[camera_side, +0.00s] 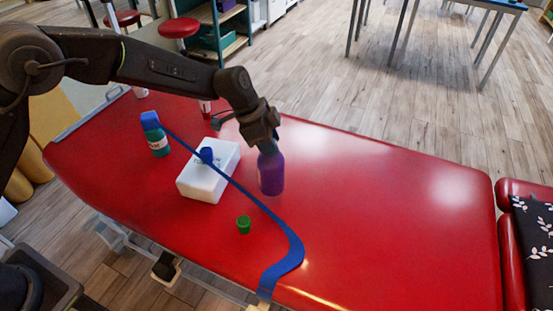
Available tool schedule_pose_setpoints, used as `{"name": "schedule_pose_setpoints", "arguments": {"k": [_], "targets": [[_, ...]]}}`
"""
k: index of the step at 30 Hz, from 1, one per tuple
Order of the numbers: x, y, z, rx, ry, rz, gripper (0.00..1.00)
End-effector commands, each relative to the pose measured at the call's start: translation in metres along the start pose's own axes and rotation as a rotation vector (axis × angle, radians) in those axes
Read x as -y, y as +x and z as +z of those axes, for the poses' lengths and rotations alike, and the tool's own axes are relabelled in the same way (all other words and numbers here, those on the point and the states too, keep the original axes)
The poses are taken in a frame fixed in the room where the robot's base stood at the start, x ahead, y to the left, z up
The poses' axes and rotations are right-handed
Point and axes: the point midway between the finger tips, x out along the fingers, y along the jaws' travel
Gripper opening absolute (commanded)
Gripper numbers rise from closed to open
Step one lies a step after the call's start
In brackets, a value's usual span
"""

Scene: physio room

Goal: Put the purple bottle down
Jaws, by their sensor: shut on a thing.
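The purple bottle (271,175) is upright over the red treatment table (400,200), right of the white box. My gripper (265,142) comes down from above and is shut on the top of the bottle, hiding its cap and neck. I cannot tell whether the bottle's base touches the table or hangs just above it.
A white box (205,182) with a small blue thing (206,154) on it stands left of the bottle. A teal bottle (154,136), a green cup (243,224) and a blue strap (285,245) are on the table. The table's right part is clear.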

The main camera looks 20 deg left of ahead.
Motion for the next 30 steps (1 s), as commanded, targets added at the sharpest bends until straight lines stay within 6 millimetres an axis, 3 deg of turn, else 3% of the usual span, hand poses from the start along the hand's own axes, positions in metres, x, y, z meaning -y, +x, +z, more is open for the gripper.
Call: {"name": "schedule_pose_setpoints", "arguments": {"k": [7,16,28,29,30], "targets": [[-0.005,0.016,-0.012,-0.003,0.000,-0.003,0.00],[-0.005,0.048,0.003,-0.001,-0.002,-0.002,0.00],[-0.005,0.054,0.005,-0.002,-0.001,-0.003,0.00],[-0.005,0.055,0.006,0.001,-0.001,-0.001,0.34],[-0.005,0.055,0.006,0.001,-0.001,-0.001,0.38]]}}
